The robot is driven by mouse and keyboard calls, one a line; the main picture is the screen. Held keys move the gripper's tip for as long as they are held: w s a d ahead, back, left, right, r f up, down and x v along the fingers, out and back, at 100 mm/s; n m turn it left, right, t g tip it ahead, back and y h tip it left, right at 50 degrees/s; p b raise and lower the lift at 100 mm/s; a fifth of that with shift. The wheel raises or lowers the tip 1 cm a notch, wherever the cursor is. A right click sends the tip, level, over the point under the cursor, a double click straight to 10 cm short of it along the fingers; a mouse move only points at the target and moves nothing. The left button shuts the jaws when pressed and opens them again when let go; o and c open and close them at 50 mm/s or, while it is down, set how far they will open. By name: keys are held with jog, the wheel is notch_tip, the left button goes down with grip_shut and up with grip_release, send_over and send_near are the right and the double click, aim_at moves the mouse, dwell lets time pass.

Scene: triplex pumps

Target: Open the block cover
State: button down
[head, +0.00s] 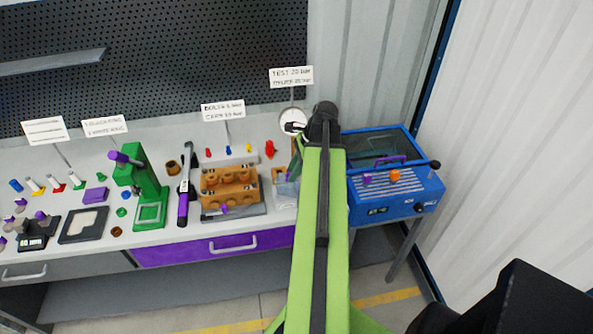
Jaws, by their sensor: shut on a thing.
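A tan-brown block (228,200) with round holes sits on a dark plate on the bench, left of my arm. Its upper part (229,175) lies above the lower part, and a small purple piece (225,209) shows at its front. I cannot tell which part is the cover. My green arm reaches forward to its dark end, where my gripper (297,128) shows only as a small dark part in front of a white round dial (291,118). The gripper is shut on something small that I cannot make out. Its fingertips are mostly hidden by the arm.
A blue test box (395,195) with a clear lid and purple handle stands right of my arm. A green press (145,185) and a black-and-purple wrench (184,190) are left of the block. Small parts crowd the bench; signs and a pegboard stand behind. Floor shows in front.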

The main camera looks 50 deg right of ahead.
jog(key=c, duration=1.2)
grip_release()
jog(key=shift+a+f, duration=0.1)
jog(key=shift+f, duration=0.05)
jog(key=shift+w+a, duration=0.1)
jog(key=p+v, duration=1.6)
jog(key=v, duration=0.1)
jog(key=shift+r, duration=0.3)
